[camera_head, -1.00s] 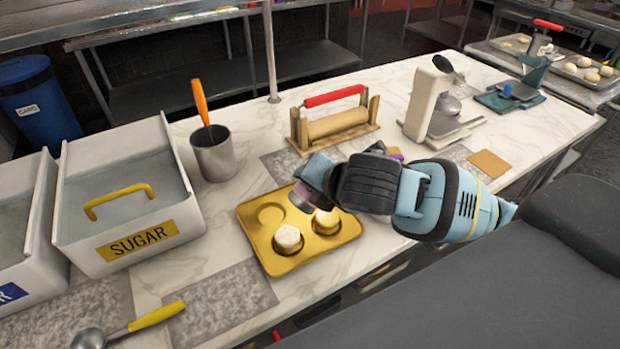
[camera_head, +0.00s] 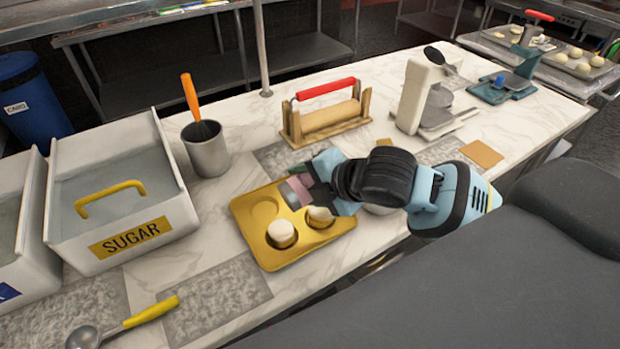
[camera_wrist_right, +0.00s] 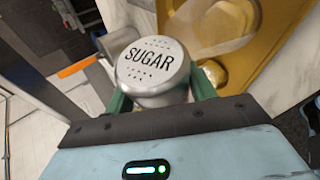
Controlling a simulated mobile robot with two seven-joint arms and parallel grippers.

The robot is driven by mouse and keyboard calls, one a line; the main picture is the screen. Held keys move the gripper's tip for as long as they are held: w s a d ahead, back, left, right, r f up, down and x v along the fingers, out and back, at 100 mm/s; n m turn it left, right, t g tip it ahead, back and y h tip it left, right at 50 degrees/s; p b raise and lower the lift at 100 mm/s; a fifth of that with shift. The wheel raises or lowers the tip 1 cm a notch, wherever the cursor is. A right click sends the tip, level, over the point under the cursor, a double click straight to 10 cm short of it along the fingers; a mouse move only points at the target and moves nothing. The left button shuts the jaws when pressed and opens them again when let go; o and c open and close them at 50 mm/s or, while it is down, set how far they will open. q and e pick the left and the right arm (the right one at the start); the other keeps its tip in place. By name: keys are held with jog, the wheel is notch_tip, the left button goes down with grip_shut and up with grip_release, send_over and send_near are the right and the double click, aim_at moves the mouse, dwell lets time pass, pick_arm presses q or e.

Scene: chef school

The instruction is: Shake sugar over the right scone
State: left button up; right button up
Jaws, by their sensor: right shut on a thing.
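Two round scones sit in wells of a yellow tray (camera_head: 268,255). My right gripper (camera_head: 305,190) is above the tray's back right part, shut on the sugar shaker (camera_head: 292,192). In the right wrist view the shaker (camera_wrist_right: 150,68) shows its perforated lid marked SUGAR between the fingers, with the tray (camera_wrist_right: 275,35) beyond it. I cannot tell whether sugar is falling. My left gripper is not in view.
A white sugar bin (camera_head: 120,210) with a yellow handle stands at left. A metal cup (camera_head: 207,152) with an orange-handled tool, a wooden stand (camera_head: 325,115) with a red handle, and a white machine (camera_head: 430,98) stand behind. A ladle (camera_head: 125,325) lies at front left.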

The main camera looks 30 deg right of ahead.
jog(key=shift+f+m+y, duration=0.35)
jog(key=shift+m+y, duration=0.45)
jog(key=shift+y, duration=0.4)
jog(key=shift+a+r, duration=0.15)
jog(key=shift+a, duration=1.15)
jog(key=shift+d, duration=1.25)
jog(key=shift+a, duration=1.3)
jog(key=shift+d, duration=1.3)
jog(key=shift+a, duration=1.2)
jog(key=shift+d, duration=1.15)
jog(key=shift+r+n+h, duration=0.3)
jog(key=shift+n+h, duration=0.1)
jog(key=shift+h, duration=0.1)
jog(key=shift+w+r+n+h, duration=0.1)
jog(key=shift+n+h, duration=0.4)
jog(key=shift+h, duration=0.3)
jog(key=n+h, duration=0.1)
jog(key=h, duration=0.1)
jog(key=d+r+n+h, duration=0.1)
jog(key=shift+r+h, duration=0.15)
jog(key=shift+h, duration=0.25)
